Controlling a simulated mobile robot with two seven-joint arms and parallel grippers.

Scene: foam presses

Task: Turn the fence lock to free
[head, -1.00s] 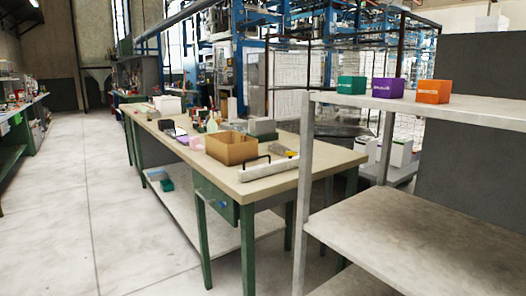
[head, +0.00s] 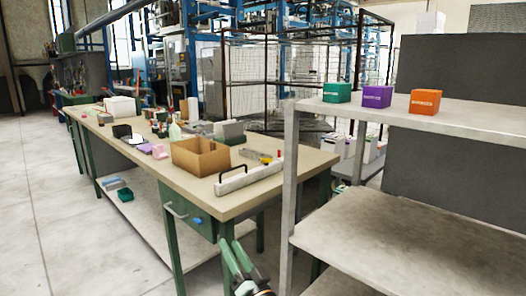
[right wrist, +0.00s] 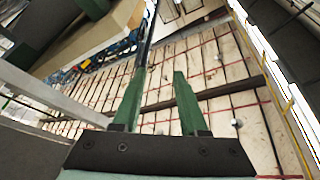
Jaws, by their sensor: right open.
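On the near end of the workbench (head: 215,205) lies a long pale bar (head: 250,178) with a black handle (head: 233,171) at its left end. It may be the fence, but I cannot tell. Small yellow and red pieces (head: 265,159) sit just behind it. No lock can be made out clearly at this size. My right gripper (head: 231,243) shows low in the head view, in front of the bench and below its top. In the right wrist view its two green fingers (right wrist: 160,73) are apart with nothing between them. My left gripper is not in view.
An open cardboard box (head: 200,158) stands left of the bar. A grey shelf rack (head: 350,244) stands close on the right, with green (head: 337,93), purple (head: 377,97) and orange (head: 425,102) boxes on top. Clear floor (head: 75,215) lies left of the bench.

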